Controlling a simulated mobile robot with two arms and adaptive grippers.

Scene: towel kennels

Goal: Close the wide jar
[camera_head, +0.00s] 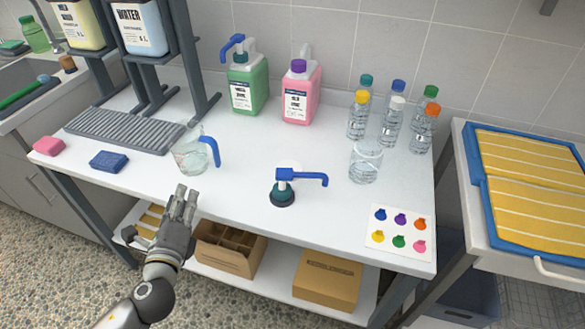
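A clear, wide jar (365,164) stands upright on the white worktop, right of the middle, in front of several capped bottles. Its top seems to have no cap on it. A pump head with a dark teal collar and blue spout (285,186) stands on the worktop left of the jar, apart from it. My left gripper (164,219) is at the front edge of the worktop, below the clear jug. Its fingers are spread and it holds nothing. My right gripper is not in view.
A clear jug with a blue handle (194,152) stands near my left gripper. A green pump bottle (247,84) and a pink bottle (300,93) stand at the back. A card with coloured spots (398,251) lies front right. The front middle is clear.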

